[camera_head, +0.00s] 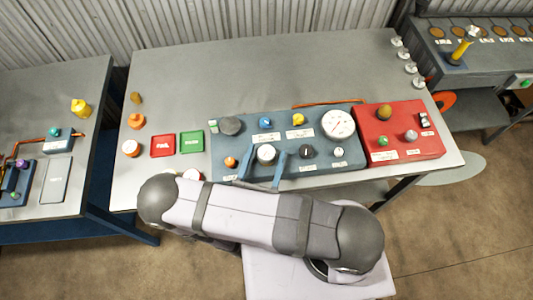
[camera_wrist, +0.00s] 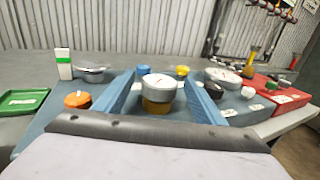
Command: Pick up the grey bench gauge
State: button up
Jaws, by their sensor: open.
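A grey round gauge with a white dial face (camera_wrist: 158,82) stands upright on the blue-grey panel, with an orange-yellow part below it. In the head view the gauge (camera_head: 266,153) sits near the panel's front edge. My gripper (camera_head: 265,160) is open, its two blue fingers on either side of the gauge. In the wrist view my gripper (camera_wrist: 162,88) frames the gauge with visible gaps on both sides. I cannot tell whether the fingertips reach past it. A larger white-dial gauge (camera_head: 338,124) is at the panel's right; it also shows in the wrist view (camera_wrist: 222,76).
The blue-grey panel (camera_head: 330,168) holds several knobs, with an orange knob (camera_head: 231,162) left of my gripper and a black knob (camera_head: 306,152) right. A red box (camera_head: 404,150) adjoins it. Red (camera_head: 163,145) and green (camera_head: 192,142) trays lie left. The table's back is mostly clear.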

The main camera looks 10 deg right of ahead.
aim_at(269, 147)
jog(key=shift+w+d, duration=0.1)
jog(key=shift+r+x, duration=0.2)
jog(key=shift+x, duration=2.35)
jog(key=shift+c, duration=0.4)
jog(key=c, duration=1.3)
jog(key=shift+c, duration=0.3)
notch_tip(269, 147, up, 10)
jog(key=p, duration=0.8)
jog(key=shift+p, duration=0.3)
